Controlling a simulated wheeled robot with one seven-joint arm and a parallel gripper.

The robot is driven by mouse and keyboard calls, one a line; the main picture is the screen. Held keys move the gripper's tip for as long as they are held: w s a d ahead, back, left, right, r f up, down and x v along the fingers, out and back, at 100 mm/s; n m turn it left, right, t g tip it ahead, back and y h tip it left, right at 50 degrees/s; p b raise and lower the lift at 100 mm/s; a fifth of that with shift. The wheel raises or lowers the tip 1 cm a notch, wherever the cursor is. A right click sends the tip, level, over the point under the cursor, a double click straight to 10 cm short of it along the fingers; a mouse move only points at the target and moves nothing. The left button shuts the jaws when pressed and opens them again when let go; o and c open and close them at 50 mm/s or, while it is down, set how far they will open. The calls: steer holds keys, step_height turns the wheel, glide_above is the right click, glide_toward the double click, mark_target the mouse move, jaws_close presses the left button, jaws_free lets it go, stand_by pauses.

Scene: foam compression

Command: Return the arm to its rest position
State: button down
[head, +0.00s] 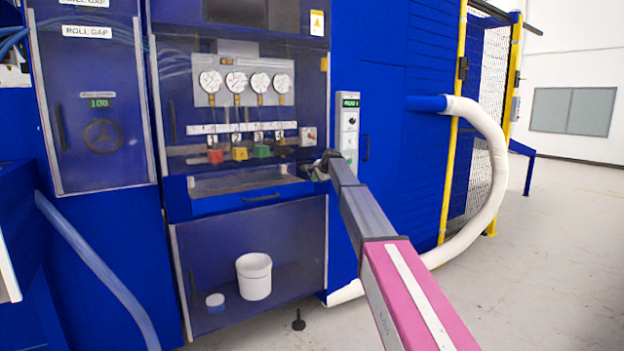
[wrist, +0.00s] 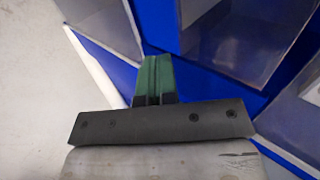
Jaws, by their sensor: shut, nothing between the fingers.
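My arm reaches from the lower right of the head view toward the blue machine (head: 385,60). My gripper (head: 320,166) is at its far end, small and dark, in front of the machine beside the control panel (head: 347,125). In the wrist view my gripper (wrist: 153,75) shows two green fingers pressed together, with nothing between them. The fingers point toward blue machine panels. Whether the gripper touches the machine cannot be told.
Gauges (head: 237,82) and coloured valve handles (head: 240,153) sit behind a clear cover, above a drawer (head: 260,197). A white bucket (head: 254,276) stands in the lower cabinet. A thick white hose (head: 497,150) curves at right. The grey floor (head: 560,260) at right is clear.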

steer(key=v, duration=0.9)
steer(key=s+d+f+n+g+h, duration=0.15)
steer(key=s+d+f, duration=0.25)
steer(key=s+f, duration=0.9)
steer(key=s+d+f+n+g+h, duration=0.1)
steer(key=s+d+f+n+g, duration=0.2)
steer(key=s+f, duration=0.95)
steer(key=s+d+f+n+g+h, duration=0.1)
steer(key=s+d+f+n, duration=0.1)
steer(key=s+f, duration=0.4)
steer(key=s+d+f+n+g, duration=0.1)
steer(key=s+f, duration=0.6)
steer(key=s, duration=0.8)
steer(key=s+d+f+n+g+h, duration=0.1)
steer(key=s+d+f+n, duration=0.2)
steer(key=s, duration=0.7)
step_height(320, 180, down, 3)
steer(key=shift+s+d+f+n+h, duration=0.2)
steer(key=shift+s+d+n+h, duration=0.2)
steer(key=shift+d, duration=0.85)
